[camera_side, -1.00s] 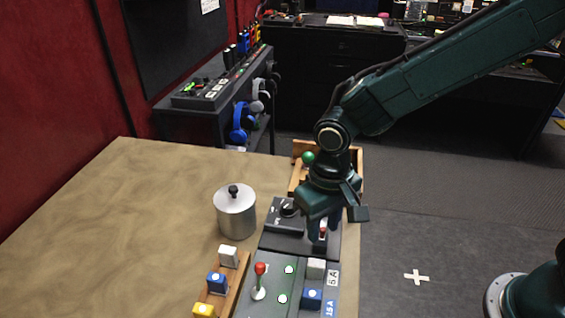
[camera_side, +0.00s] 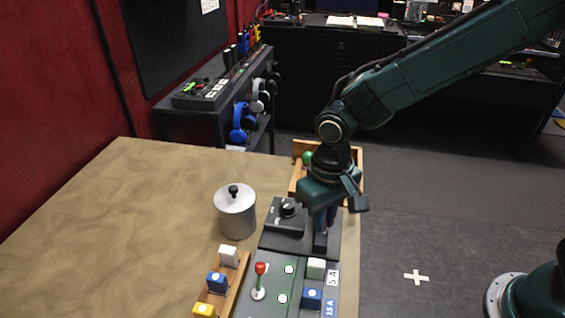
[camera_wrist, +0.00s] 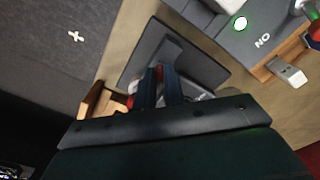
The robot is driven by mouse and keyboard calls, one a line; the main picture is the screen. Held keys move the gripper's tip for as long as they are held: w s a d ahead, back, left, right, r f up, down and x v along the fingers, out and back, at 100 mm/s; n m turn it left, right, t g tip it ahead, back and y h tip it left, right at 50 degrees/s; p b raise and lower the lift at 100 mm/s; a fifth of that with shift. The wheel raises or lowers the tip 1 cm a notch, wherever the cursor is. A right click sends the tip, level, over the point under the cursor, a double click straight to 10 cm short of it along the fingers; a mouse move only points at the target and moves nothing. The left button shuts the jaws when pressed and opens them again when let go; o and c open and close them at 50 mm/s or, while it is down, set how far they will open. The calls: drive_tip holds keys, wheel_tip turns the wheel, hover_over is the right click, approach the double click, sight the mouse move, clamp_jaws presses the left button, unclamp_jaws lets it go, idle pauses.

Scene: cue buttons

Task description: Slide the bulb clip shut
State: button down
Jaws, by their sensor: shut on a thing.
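The bulb clip is mostly hidden by my fingers. A dark raised track (camera_side: 320,243) shows in front of them on a dark base plate (camera_side: 270,241); the track (camera_wrist: 178,48) and plate (camera_wrist: 146,50) also show in the wrist view. My gripper (camera_side: 325,228) points down over the far part of the track, its fingers shut on the clip's small handle. In the wrist view my gripper (camera_wrist: 163,78) has both dark blue fingers close together at the track. A bit of red (camera_wrist: 131,101) shows beside the left finger. I cannot tell how far the clip is closed.
A dial unit (camera_side: 287,210) stands left of my gripper. A wooden tray (camera_side: 298,180) with a green ball (camera_side: 307,158) is behind it. A panel (camera_side: 272,272) with a red-knobbed lever (camera_side: 260,269) is in front. A metal pot (camera_side: 235,215) stands left; the table's left side is clear.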

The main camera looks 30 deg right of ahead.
drive_tip(key=shift+w+d, duration=0.15)
drive_tip(key=c, duration=1.5)
unclamp_jaws()
drive_tip(key=shift+r, duration=0.15)
wheel_tip(320, 180, up, 14)
drive_tip(key=shift+f, duration=0.2)
drive_tip(key=s+d+r+t, duration=0.1)
drive_tip(key=s+d+r, duration=0.25)
drive_tip(key=d, duration=0.25)
drive_tip(key=s+d+r+t, duration=0.2)
drive_tip(key=s+d, duration=0.2)
drive_tip(key=d, duration=0.1)
drive_tip(key=s+d+t, duration=0.1)
drive_tip(key=s+d, duration=0.1)
drive_tip(key=s, duration=0.1)
drive_tip(key=s+d+f, duration=0.1)
drive_tip(key=s+d, duration=0.2)
drive_tip(key=s+d+t, duration=0.1)
drive_tip(key=s+d, duration=0.1)
drive_tip(key=s, duration=0.2)
drive_tip(key=shift+d+f+t, duration=0.3)
drive_tip(key=shift+f, duration=0.1)
